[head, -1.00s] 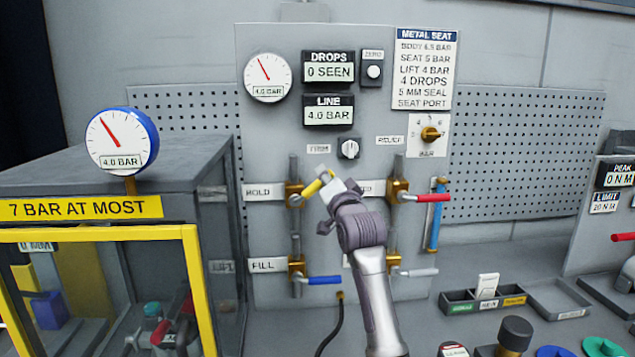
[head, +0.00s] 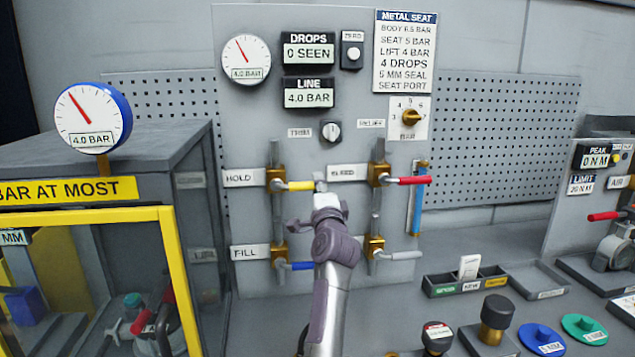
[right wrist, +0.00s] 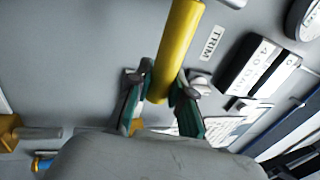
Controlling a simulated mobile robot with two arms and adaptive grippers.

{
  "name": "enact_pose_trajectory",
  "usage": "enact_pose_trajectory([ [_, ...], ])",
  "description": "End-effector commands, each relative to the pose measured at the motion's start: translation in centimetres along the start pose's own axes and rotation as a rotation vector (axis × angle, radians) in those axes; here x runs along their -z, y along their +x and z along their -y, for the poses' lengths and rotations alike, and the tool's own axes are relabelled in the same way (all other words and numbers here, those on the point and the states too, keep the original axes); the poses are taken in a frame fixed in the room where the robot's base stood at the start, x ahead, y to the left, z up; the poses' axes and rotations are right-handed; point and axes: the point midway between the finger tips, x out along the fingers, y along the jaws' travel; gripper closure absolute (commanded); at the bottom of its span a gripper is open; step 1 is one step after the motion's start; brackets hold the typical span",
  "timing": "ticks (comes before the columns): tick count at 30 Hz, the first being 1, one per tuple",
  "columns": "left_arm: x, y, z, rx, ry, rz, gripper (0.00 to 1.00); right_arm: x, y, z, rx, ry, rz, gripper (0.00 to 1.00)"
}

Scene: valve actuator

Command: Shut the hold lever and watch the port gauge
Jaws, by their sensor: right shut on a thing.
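The hold lever (head: 300,186) is the yellow handle on the brass valve beside the HOLD label (head: 243,177). It lies about level, pointing right. My right gripper (head: 320,186) is shut on its outer end. In the right wrist view the yellow hold lever (right wrist: 178,45) runs down between the two fingers of my right gripper (right wrist: 158,98). A round white gauge (head: 246,60) on the panel and a blue-rimmed gauge (head: 92,115) on the left cabinet both read 4.0 BAR; I cannot tell which is the port gauge. My left gripper is out of view.
The red bleed lever (head: 413,181) is close to the right of my gripper, and the blue fill lever (head: 299,266) is below. The DROPS display (head: 308,54) reads 0 SEEN; the LINE display (head: 308,93) reads 4.0 BAR. A yellow-framed cabinet (head: 172,262) stands left.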

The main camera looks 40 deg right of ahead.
Motion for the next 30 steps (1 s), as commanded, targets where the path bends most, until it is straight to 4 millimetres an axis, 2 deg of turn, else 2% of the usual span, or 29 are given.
enact_pose_trajectory([
  [16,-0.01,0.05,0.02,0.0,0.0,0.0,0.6,-0.07,-0.11,-0.61,-0.007,0.03,-0.005,1.0],
  [17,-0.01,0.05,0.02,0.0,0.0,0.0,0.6,-0.08,-0.11,-0.62,-0.007,0.03,-0.005,0.78],
  [21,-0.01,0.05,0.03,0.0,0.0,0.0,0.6,-0.07,-0.1,-0.58,-0.006,0.028,-0.005,0.54],
  [30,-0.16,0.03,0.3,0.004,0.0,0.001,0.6,-0.03,-0.14,-0.34,-0.002,0.025,-0.006,0.53],
])
